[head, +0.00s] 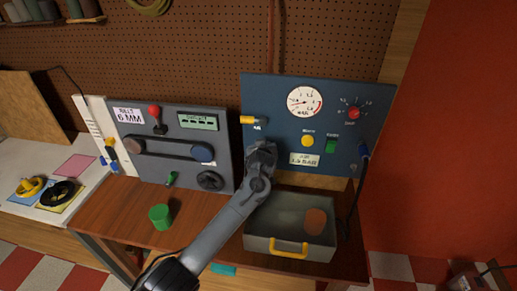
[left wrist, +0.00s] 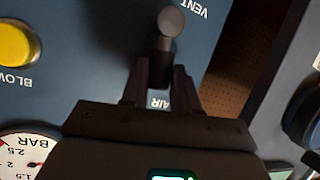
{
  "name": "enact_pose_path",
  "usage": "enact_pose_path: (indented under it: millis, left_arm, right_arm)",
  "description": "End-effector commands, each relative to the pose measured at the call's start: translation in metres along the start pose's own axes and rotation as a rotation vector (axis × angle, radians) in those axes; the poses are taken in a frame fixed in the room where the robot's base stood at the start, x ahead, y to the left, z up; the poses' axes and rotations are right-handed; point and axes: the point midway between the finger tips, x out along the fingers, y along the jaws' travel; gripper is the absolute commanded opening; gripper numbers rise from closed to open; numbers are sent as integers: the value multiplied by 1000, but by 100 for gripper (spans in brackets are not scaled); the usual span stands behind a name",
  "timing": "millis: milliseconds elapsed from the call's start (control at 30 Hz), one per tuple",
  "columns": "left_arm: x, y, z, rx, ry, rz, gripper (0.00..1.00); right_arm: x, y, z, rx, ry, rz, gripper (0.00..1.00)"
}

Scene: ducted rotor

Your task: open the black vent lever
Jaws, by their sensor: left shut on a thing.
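The black vent lever (left wrist: 171,22) shows in the left wrist view, its round knob end at the top centre. It stands against the blue panel (head: 345,95), between the printed words AIR and VENT. My left gripper (left wrist: 160,75) is shut on the lever, with a finger on each side of its stem. In the head view my left gripper (head: 262,150) is at the lower left of the blue panel and hides the lever.
A yellow button (head: 307,141), a green switch (head: 331,145) and a pressure gauge (head: 304,101) are right of the gripper. A grey bin (head: 260,243) with a yellow handle stands below. The grey belt panel (head: 180,178) is to the left. A green cup (head: 160,216) stands on the bench.

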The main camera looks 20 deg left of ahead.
Motion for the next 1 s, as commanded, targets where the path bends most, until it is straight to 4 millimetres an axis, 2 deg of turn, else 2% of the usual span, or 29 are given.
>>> enact_pose_path:
  millis: [300, 867, 900, 1000]
  left_arm:
    - [0, 8, 4, 128, 27, -53, 0]
    - [0, 9, 5, 162, 30, -65, 0]
    - [0, 9, 5, 162, 30, -65, 32]
    - [0, 9, 5, 160, 31, -64, 48]
  right_arm:
    - [8, 0, 3, 0, -2, 0, 43]
    - [8, -2, 3, 8, -1, -7, 43]
    - [8, -2, 3, 8, -1, -7, 43]
    - [8, -2, 3, 8, -1, -7, 43]
